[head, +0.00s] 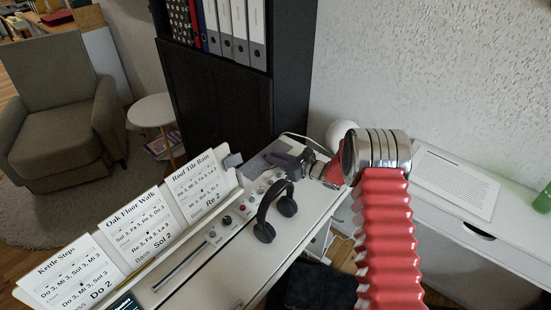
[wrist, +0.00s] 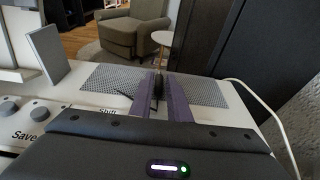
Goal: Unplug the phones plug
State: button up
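My gripper (wrist: 160,90) has two purple fingers close together over the speaker-grille end of the white digital piano (wrist: 88,102). A small dark piece, which looks like the phones plug (wrist: 158,88), fills the narrow gap between them, and a thin black cable (wrist: 124,95) shows just left of it. Whether the plug sits in its socket is hidden. In the head view my gripper (head: 283,160) is at the piano's far right end, and the socket cannot be seen. Black headphones (head: 266,232) rest on the piano, nearer the camera.
Song cards (head: 131,228) stand along the piano's left side. Knobs (wrist: 39,113) and a grey upright plate (wrist: 46,52) are left of my gripper. A white cable (wrist: 268,108) curves on the right. A dark cabinet (head: 222,92) stands close behind. A white desk (head: 450,215) is at right.

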jog(key=o, duration=0.3)
jog(key=shift+o, duration=0.2)
jog(key=shift+v, duration=2.5)
jog(key=v, duration=1.3)
jog(key=shift+s+d, duration=0.15)
jog(key=shift+d, duration=0.2)
jog(key=shift+s, duration=0.1)
